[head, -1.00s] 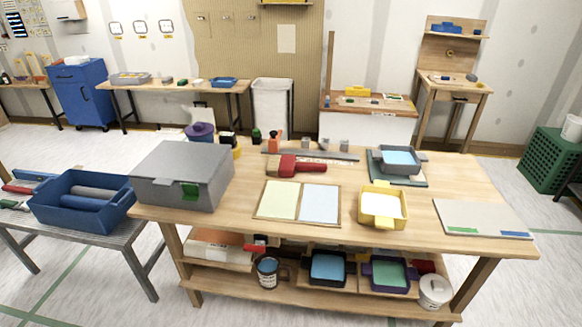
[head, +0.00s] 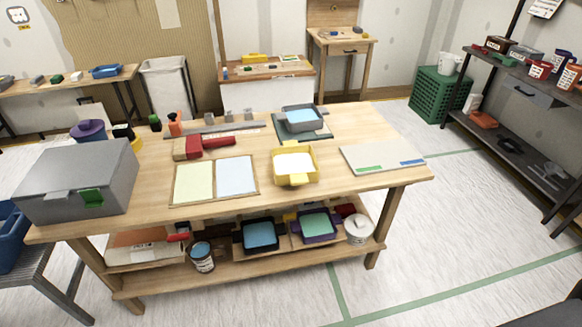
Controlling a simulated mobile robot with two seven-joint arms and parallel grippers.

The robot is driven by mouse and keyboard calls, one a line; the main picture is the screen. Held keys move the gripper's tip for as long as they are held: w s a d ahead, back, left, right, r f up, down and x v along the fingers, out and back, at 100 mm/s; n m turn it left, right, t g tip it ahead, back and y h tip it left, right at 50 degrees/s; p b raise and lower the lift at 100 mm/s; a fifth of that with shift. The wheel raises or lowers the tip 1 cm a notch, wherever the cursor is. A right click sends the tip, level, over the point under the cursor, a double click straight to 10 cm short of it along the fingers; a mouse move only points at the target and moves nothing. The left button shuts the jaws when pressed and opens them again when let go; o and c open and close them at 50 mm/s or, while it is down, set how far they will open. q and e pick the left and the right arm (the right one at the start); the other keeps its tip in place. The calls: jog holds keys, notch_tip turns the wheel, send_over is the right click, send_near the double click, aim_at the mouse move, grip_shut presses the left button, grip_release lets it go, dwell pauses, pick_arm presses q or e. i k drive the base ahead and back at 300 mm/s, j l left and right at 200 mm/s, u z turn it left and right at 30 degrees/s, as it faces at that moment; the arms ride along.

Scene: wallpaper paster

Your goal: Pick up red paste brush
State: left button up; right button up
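The red paste brush (head: 194,146) lies on the wooden worktable (head: 340,128), behind the two-panel board. Its tan bristle end points left and its red handle points right. Neither of my grippers shows clearly in the head view. A dark shape enters at the bottom right corner, too little of it to tell what it is.
A grey box (head: 78,180) with a green latch stands at the table's left. A yellow tray (head: 295,165), a grey-blue tray (head: 302,120) and a flat pale board (head: 382,155) are to the right. The floor right of the table is clear up to a dark shelf (head: 520,130).

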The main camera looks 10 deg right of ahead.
aim_at(192, 147)
jog(key=i+l+z, duration=0.3)
jog(key=z, duration=0.2)
jog(key=i+l+z, duration=0.15)
jog(key=i+z, duration=0.3)
jog(key=k, duration=0.1)
